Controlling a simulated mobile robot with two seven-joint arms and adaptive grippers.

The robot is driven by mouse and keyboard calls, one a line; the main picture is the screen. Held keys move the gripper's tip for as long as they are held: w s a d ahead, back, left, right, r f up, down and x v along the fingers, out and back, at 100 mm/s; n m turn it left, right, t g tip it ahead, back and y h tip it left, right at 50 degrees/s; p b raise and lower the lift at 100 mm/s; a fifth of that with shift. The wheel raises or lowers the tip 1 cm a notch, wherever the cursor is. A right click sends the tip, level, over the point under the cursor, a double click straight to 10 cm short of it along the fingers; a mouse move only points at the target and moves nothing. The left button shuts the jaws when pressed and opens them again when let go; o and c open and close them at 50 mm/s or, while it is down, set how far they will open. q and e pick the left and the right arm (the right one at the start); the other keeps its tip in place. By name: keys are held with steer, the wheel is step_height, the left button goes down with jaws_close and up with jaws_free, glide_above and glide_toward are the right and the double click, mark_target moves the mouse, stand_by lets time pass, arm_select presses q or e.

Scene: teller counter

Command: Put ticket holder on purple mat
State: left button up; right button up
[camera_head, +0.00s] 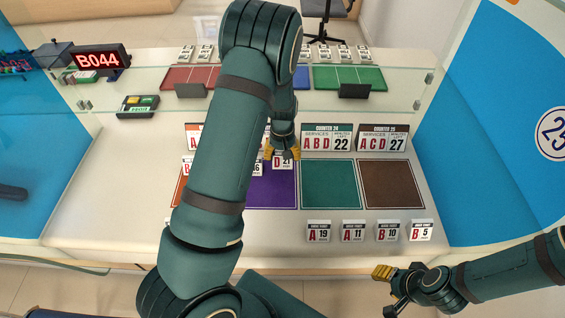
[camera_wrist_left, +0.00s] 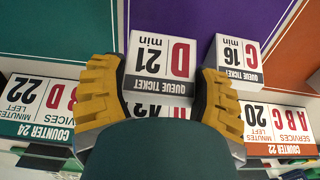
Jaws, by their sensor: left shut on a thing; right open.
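My left gripper (camera_head: 282,153) is shut on a white ticket holder marked D 21 (camera_head: 283,163). In the left wrist view the holder (camera_wrist_left: 160,57) sits between the yellow fingertips (camera_wrist_left: 158,82). It is over the far part of the purple mat (camera_head: 272,190); I cannot tell whether it touches the mat. A holder marked C 16 (camera_wrist_left: 238,56) stands beside it at the purple mat (camera_wrist_left: 205,18), mostly hidden by my arm in the head view. My right gripper (camera_head: 388,287) is open and empty, off the counter's front edge.
Green (camera_head: 328,185) and brown (camera_head: 391,184) mats lie to the right. Counter signs A B D 22 (camera_head: 327,138) and A C D 27 (camera_head: 383,138) stand behind them. Holders A 19 (camera_head: 318,231), A 11 (camera_head: 353,231), B 10 (camera_head: 388,231) and B 5 (camera_head: 421,231) line the front.

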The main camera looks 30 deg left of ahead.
mark_target(282, 162)
arm_select(q)
steer(key=shift+f+b, duration=0.3)
steer(key=shift+f, duration=1.4)
steer(key=shift+f, duration=0.1)
steer(key=o, duration=1)
steer(key=shift+r, duration=0.5)
step_height(282, 162, up, 11)
steer(key=shift+r+p, duration=0.15)
steer(key=shift+p, duration=0.95)
